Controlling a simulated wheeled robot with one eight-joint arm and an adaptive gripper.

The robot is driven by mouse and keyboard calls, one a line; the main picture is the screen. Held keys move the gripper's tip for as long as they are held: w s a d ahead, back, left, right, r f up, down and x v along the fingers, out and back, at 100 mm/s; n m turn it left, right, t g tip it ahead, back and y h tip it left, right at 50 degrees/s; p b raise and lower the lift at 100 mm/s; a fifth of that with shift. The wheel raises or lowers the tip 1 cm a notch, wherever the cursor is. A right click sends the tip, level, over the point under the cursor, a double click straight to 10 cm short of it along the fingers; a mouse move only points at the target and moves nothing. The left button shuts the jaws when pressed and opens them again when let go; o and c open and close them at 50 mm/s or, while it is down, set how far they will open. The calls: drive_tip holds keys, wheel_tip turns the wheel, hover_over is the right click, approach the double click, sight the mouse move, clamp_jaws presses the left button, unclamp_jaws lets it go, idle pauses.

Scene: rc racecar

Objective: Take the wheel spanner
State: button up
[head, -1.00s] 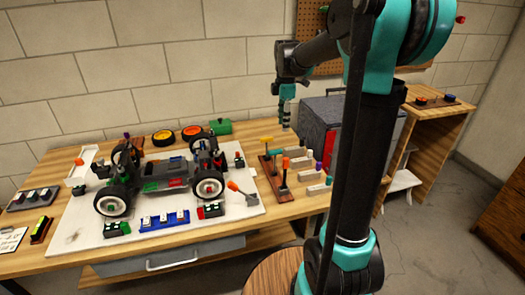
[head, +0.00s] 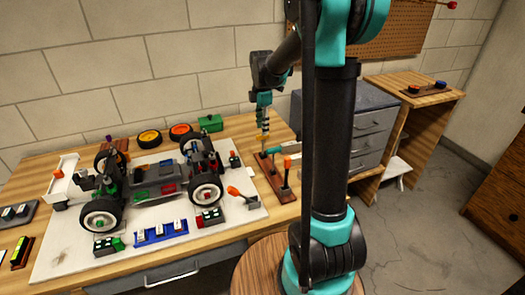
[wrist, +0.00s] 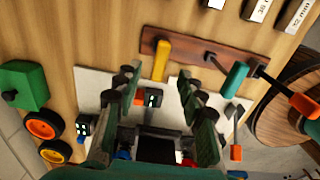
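A brown tool rack (head: 270,180) stands on the workbench right of the car; it also shows in the wrist view (wrist: 205,52). It holds a tool with a yellow handle (wrist: 161,60), one with a teal handle (wrist: 235,78) and one with an orange handle (head: 287,163). I cannot tell for sure which is the wheel spanner. My gripper (head: 264,118) points down over the rack at the yellow handle. In the wrist view my gripper (wrist: 158,82) has its fingers wide apart, with the yellow handle just beyond the gap between the tips. Nothing is held.
The car chassis (head: 150,183) stands on a white mat (head: 70,245). Two orange-and-yellow wheels (head: 165,134) and a green box (head: 211,123) lie behind it. A grey drawer cabinet (head: 375,122) stands right of the rack. An orange-handled item (head: 240,196) lies on the mat's right edge.

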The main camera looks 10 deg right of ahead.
hover_over(263, 154)
drive_tip(key=shift+w+f, duration=0.15)
drive_tip(key=shift+f, duration=2.05)
drive_tip(key=shift+w+f, duration=0.1)
drive_tip(key=shift+f, duration=2.1)
clamp_jaws()
